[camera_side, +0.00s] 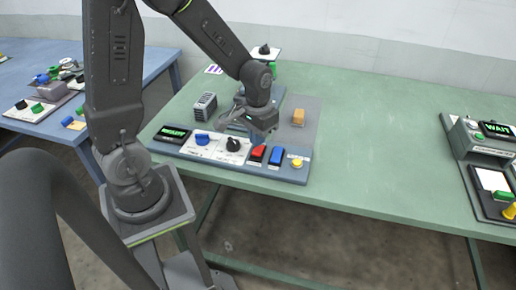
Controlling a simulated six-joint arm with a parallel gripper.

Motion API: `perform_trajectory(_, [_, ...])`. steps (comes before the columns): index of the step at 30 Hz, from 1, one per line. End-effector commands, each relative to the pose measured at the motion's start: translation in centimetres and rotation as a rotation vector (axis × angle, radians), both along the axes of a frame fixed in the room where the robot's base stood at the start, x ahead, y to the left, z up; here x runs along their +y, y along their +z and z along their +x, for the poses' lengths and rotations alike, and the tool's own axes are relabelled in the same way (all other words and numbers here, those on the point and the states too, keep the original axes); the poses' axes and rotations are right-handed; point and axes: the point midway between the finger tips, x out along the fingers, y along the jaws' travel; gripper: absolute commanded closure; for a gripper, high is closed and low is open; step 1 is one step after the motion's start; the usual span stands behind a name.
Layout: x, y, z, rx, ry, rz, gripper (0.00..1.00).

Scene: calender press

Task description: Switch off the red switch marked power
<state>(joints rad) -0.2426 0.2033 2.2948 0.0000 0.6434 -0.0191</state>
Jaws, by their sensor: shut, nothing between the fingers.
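A red switch (258,153) sits on the blue-grey control panel (221,161) at the front edge of the green table. Its marking is too small to read. A blue switch (276,156) is just right of it. My gripper (270,131) is shut and empty, pointing down above and slightly behind the red switch. It appears apart from the switch, though the exact gap is hard to judge.
The panel also has a display (174,133), a blue knob (202,139), a black knob (233,145) and a yellow button (297,163). An orange block (298,117) lies behind. Another device (484,160) stands far right. The table between is clear.

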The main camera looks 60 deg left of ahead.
Motion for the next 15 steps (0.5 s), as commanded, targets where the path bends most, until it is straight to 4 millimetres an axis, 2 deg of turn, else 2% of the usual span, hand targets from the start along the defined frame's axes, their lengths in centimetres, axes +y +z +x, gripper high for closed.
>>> perform_trajectory(15, [0.0,-0.79,-0.01,0.001,0.0,0.0,1.0])
